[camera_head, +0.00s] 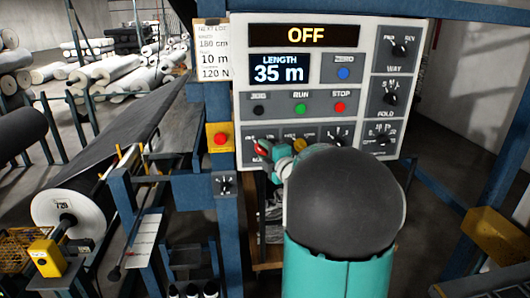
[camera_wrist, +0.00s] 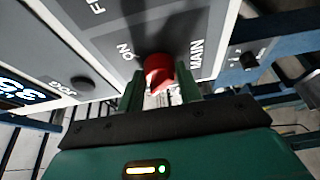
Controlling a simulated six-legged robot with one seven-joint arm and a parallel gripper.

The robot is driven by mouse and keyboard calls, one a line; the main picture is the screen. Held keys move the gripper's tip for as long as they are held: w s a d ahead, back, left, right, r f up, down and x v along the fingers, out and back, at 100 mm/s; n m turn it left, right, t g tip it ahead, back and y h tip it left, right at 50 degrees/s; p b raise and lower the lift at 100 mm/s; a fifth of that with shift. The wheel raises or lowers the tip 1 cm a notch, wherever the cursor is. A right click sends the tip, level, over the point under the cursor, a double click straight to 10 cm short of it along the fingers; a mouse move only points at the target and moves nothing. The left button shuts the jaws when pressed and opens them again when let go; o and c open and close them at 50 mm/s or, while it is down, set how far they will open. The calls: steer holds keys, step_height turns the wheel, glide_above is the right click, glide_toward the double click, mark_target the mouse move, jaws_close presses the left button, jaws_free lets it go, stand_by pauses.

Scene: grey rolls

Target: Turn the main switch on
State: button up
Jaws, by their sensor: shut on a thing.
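The control panel (camera_head: 310,90) stands upright ahead of me, and its top display (camera_head: 304,35) reads OFF. The main switch is a red rotary knob at the panel's lower left (camera_head: 263,147); in the wrist view the knob (camera_wrist: 159,71) sits beside the words MAIN and ON. My gripper (camera_wrist: 160,84) is shut on this knob, with a green finger on each side of it. In the head view my arm's dark round joint and teal link cover the panel's bottom edge, and my gripper (camera_head: 272,151) shows only in part.
A yellow box with a red button (camera_head: 220,138) is left of the panel, with a small dark switch (camera_head: 225,185) below it. Other knobs (camera_head: 390,97) and JOG, RUN (camera_head: 300,109) and STOP buttons share the panel. A large roll (camera_head: 75,210) lies at left.

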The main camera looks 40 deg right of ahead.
steer(key=m, duration=0.1)
steer(key=m+t, duration=0.1)
steer(key=m, duration=0.1)
steer(key=m+h, duration=0.1)
steer(key=shift+a+f+m+t, duration=0.1)
steer(key=shift+f+m+t, duration=0.2)
steer(key=shift+m, duration=0.1)
steer(key=m+h, duration=0.1)
steer(key=m, duration=0.1)
steer(key=m+h, duration=0.1)
steer(key=m, duration=0.2)
steer(key=shift+f+m+t, duration=0.1)
steer(key=shift+m+t, duration=0.2)
steer(key=shift+t, duration=0.1)
steer(key=shift+w+a+m+g+h, duration=0.1)
steer(key=shift+m+g+h, duration=0.15)
steer(key=shift+m+h, duration=1.2)
steer(key=shift+w+a+m+g+h, duration=0.15)
steer(key=shift+m+h, duration=0.35)
steer(key=shift+m, duration=2)
steer(key=shift+a+m+g+h, duration=0.1)
steer(key=shift+m+g+h, duration=0.2)
steer(key=shift+m+h, duration=1.15)
steer(key=shift+m+y, duration=0.3)
steer(key=shift+m, duration=0.4)
steer(key=o, duration=1)
